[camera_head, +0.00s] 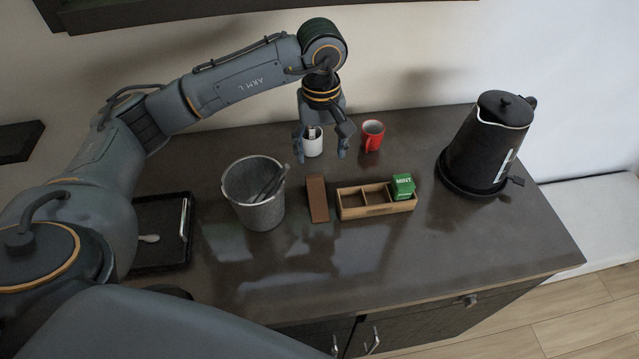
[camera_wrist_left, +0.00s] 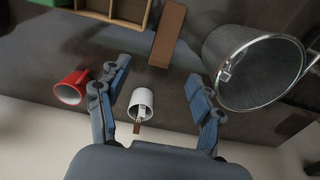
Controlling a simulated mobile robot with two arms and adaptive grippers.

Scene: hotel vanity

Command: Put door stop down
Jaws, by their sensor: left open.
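The door stop, a brown wedge-like block (camera_head: 317,199), lies on the dark counter between the metal bucket and the wooden tray; it also shows in the left wrist view (camera_wrist_left: 168,35). My left gripper (camera_head: 320,153) is open and empty, farther back than the door stop and apart from it. Its fingers are spread around or just above a white mug (camera_head: 313,144); in the left wrist view the mug (camera_wrist_left: 141,103) sits between the fingers, with a tag or small item in it. I cannot tell whether they touch it. My right gripper is out of view.
A red mug (camera_head: 372,136) stands close right of my left gripper. A metal bucket (camera_head: 256,212) holds dark tongs. A wooden divided tray (camera_head: 376,211) holds a green MINT box (camera_head: 403,186). A black kettle (camera_head: 485,145) stands right; a black tray (camera_head: 160,264) lies left. The front counter is clear.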

